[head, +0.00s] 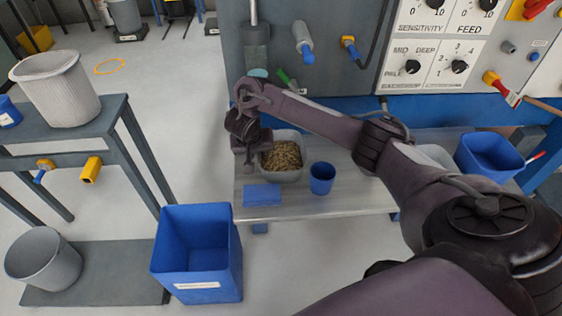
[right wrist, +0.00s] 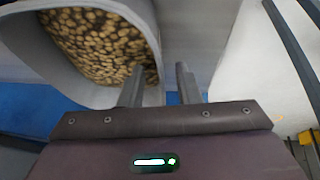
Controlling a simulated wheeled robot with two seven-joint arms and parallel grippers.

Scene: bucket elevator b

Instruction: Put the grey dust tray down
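A light grey tray (head: 297,174) filled with brown pellets stands on the metal bench, and it looks upright. My right gripper (head: 252,155) is at the tray's left side. In the right wrist view the tray's wall (right wrist: 153,30) and pellets fill the upper left. My right gripper's two fingers (right wrist: 160,80) are apart near the wall, with blue background visible between them. One finger overlaps the tray in the picture; contact with the wall cannot be made out. My left gripper is not in view.
A tall blue bin (head: 197,252) stands on the floor in front.

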